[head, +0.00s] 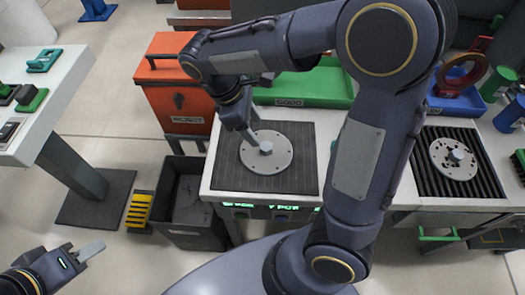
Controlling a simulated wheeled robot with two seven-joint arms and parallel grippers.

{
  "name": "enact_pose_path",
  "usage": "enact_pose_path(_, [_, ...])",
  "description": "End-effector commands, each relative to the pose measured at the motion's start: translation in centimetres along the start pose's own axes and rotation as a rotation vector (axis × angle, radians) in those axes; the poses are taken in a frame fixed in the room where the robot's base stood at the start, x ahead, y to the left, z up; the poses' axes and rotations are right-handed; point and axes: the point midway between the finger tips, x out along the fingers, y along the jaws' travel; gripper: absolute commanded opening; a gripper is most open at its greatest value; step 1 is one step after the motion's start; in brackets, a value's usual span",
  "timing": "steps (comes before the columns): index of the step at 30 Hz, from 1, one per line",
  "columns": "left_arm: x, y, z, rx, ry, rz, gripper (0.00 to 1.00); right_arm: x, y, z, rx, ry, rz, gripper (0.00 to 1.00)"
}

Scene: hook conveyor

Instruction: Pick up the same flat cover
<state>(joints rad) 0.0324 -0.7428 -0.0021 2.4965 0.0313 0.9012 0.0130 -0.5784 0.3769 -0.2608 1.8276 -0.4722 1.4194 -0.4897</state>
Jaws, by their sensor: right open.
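A flat round grey cover (281,160) with a small raised hub lies on a dark ribbed mat (300,184) on the middle table. A second flat round cover (462,169), with dark spots or holes and a raised hub, lies on a black ribbed mat (486,187) on the right. My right gripper (252,143) is open, at the hub of the middle cover; whether it touches is not clear. My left gripper (88,251) is low at the far left, away from both covers. Its jaw opening cannot be made out.
A green tray (330,88) labelled GOOD stands behind the middle mat. A red bin (168,100) and an open dark bin (190,229) stand left of the table. A blue tray (447,108) with parts is at the right. My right arm hides the table between the mats.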

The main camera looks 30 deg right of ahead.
Motion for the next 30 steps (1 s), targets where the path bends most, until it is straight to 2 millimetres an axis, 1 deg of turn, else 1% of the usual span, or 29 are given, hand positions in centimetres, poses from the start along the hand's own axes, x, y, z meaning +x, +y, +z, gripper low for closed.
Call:
enact_pose_path(8, [0.4,-0.2,0.2,0.000,0.000,0.000,0.36,2.9,0.0,-0.1,-0.003,-0.006,-0.001,0.55])
enact_pose_path(11, [0.5,-0.2,0.2,0.000,0.000,0.000,0.36,4.2,0.0,-0.1,-0.002,-0.007,-0.002,0.55])
enact_pose_path(15, [0.7,-0.3,0.4,0.000,0.000,0.000,0.36,6.4,0.1,-0.2,-0.002,-0.007,-0.002,0.55])
enact_pose_path(18, [0.8,-0.4,0.4,0.000,0.000,0.000,0.36,7.4,0.1,-0.2,-0.002,-0.006,-0.001,0.55])
enact_pose_path(21, [0.8,-0.4,0.4,0.000,0.000,0.000,0.36,7.8,0.1,-0.3,-0.002,-0.003,0.001,0.55])
enact_pose_path(26, [0.8,-0.4,0.4,0.000,0.000,0.000,0.36,7.8,0.1,-0.3,-0.002,-0.003,0.001,0.55])
enact_pose_path(27, [0.8,-0.4,0.4,0.000,0.000,0.000,0.36,7.8,0.1,-0.2,-0.001,-0.003,0.001,0.54])
enact_pose_path(30, [0.8,-0.4,0.4,0.000,0.000,0.000,0.36,7.8,0.1,-0.3,-0.001,-0.002,0.001,0.41])
